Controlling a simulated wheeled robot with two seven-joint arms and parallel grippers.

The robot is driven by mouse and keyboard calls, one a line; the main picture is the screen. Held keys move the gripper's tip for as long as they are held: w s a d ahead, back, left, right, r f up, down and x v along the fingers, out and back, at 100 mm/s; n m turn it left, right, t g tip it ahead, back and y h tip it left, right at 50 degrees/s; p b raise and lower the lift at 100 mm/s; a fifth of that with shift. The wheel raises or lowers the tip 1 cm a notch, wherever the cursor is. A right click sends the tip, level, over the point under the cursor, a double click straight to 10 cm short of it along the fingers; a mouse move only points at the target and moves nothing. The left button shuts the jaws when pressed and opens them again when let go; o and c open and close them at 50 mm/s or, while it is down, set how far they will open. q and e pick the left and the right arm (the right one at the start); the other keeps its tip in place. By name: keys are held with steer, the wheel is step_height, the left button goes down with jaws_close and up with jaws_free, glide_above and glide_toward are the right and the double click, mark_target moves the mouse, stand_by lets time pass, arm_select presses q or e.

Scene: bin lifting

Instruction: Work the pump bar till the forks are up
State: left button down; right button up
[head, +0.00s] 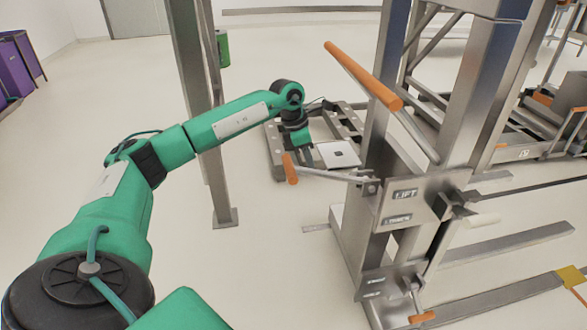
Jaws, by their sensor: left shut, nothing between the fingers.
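The steel lift (420,195) stands upright at the right, with a plate marked LIFT. A long bar with an orange grip (362,75) slants up from it to the upper left. A shorter lever with an orange grip (290,169) sticks out left from the plate. I cannot tell for sure which one is the pump bar. My left gripper (303,143) points down just above and behind the shorter lever's grip, apart from the long bar. It is shut and empty; its fingertips are hard to make out. Low steel beams (510,243) run right near the floor; I cannot tell whether they are forks.
A steel post (200,110) stands on the floor behind my left arm. A low metal frame (345,118) lies beyond my gripper. An orange-tipped pedal or lever (422,317) sits low on the lift. A green bin (222,48) and purple bins (18,65) stand farther back. The left floor is clear.

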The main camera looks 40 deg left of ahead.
arm_select(q)
steer(key=a+r+y, duration=0.2)
steer(key=a+r, duration=0.1)
steer(key=a, duration=0.5)
steer(key=shift+s+a+n+g, duration=0.25)
steer(key=shift+s+n+g, duration=0.1)
steer(key=shift+n+g, duration=0.05)
arm_select(e)
steer(key=shift+w+r+t, duration=0.3)
steer(key=shift+r+t, duration=0.1)
steer(key=shift+r, duration=0.05)
arm_select(q)
steer(key=shift+f, duration=0.1)
